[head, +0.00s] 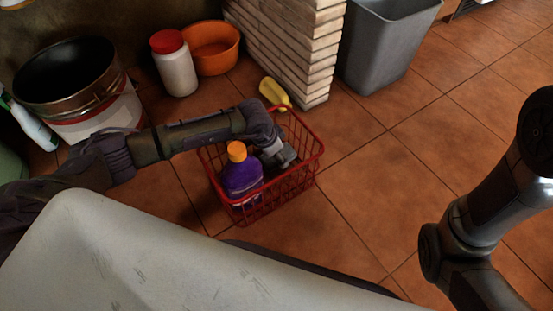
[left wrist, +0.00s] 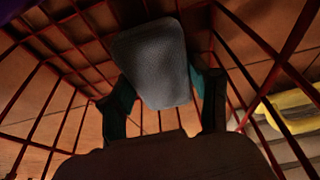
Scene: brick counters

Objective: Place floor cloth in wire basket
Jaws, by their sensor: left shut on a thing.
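The red wire basket (head: 308,172) stands on the tiled floor. A purple bottle with an orange cap (head: 242,178) stands inside it. My left gripper (head: 280,156) reaches down into the right part of the basket, beside the bottle. In the left wrist view the left gripper (left wrist: 163,100) is shut on a grey, textured floor cloth (left wrist: 153,62), with red basket wires around it. In the head view the cloth is mostly hidden by the gripper. I cannot tell whether it touches the basket bottom. My right gripper is out of view; only part of that arm shows.
A yellow item (head: 273,94) lies behind the basket by a brick pillar (head: 292,50). A grey bin (head: 382,45), an orange bowl (head: 218,52), a red-lidded white jar (head: 177,70) and a large bucket (head: 95,112) stand further back. The floor right of the basket is clear.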

